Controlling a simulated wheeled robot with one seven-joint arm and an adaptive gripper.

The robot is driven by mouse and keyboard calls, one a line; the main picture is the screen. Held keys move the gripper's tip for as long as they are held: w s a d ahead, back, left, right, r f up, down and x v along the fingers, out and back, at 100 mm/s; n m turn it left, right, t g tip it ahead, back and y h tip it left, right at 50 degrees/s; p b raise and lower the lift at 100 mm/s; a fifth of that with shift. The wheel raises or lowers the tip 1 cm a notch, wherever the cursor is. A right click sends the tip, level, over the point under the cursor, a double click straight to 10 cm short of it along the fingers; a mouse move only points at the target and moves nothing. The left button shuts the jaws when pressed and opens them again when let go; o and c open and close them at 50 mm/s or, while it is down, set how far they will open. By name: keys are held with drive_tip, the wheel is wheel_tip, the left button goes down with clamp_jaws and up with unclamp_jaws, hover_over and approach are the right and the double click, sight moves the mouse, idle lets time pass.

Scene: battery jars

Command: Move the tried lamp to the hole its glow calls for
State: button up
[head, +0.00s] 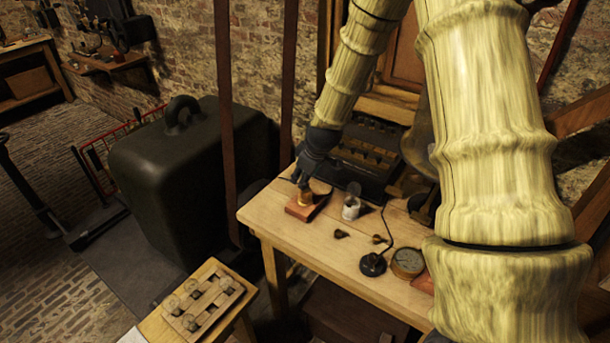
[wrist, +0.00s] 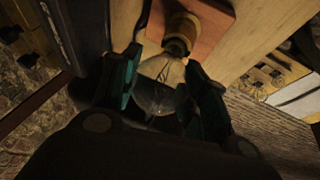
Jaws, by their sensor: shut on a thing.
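In the wrist view a clear glass lamp (wrist: 158,98) sits between the two fingers of my gripper (wrist: 166,78), which is shut on it. Its neck end points to a brass socket (wrist: 181,30) on a reddish wooden block (wrist: 207,22); I cannot tell whether it is fully seated. A faint filament shows, with no strong glow. In the head view my gripper (head: 303,181) is above the block (head: 298,211) at the table's left end, and the lamp is hidden there. A wooden rack (head: 219,311) with several round glass lamps or holes stands at the lower front.
On the table (head: 300,240) are a glass jar (head: 351,208), two small dark pieces (head: 341,234), a black round base with a cable (head: 373,264) and a round dial (head: 407,262). A dark cabinet (head: 365,158) stands behind.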

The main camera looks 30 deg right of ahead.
drive_tip(key=shift+n, duration=0.4)
drive_tip(key=n+y, duration=0.1)
drive_tip(key=n, duration=0.1)
drive_tip(key=n+y+p, duration=0.1)
drive_tip(key=n, duration=0.2)
drive_tip(key=shift+g, duration=0.3)
drive_tip(key=shift+s+n+y+p, duration=0.1)
drive_tip(key=shift+n+y+p, duration=0.25)
drive_tip(key=shift+n, duration=0.25)
drive_tip(key=shift+a, duration=0.1)
drive_tip(key=n+g+y, duration=0.1)
drive_tip(key=n, duration=0.1)
drive_tip(key=shift+n, duration=0.4)
drive_tip(key=shift+n+g+y, duration=0.45)
drive_tip(key=shift+n+g, duration=0.05)
drive_tip(key=shift+n, duration=1)
drive_tip(key=shift+r+p, duration=1.15)
drive_tip(key=shift+r, duration=0.15)
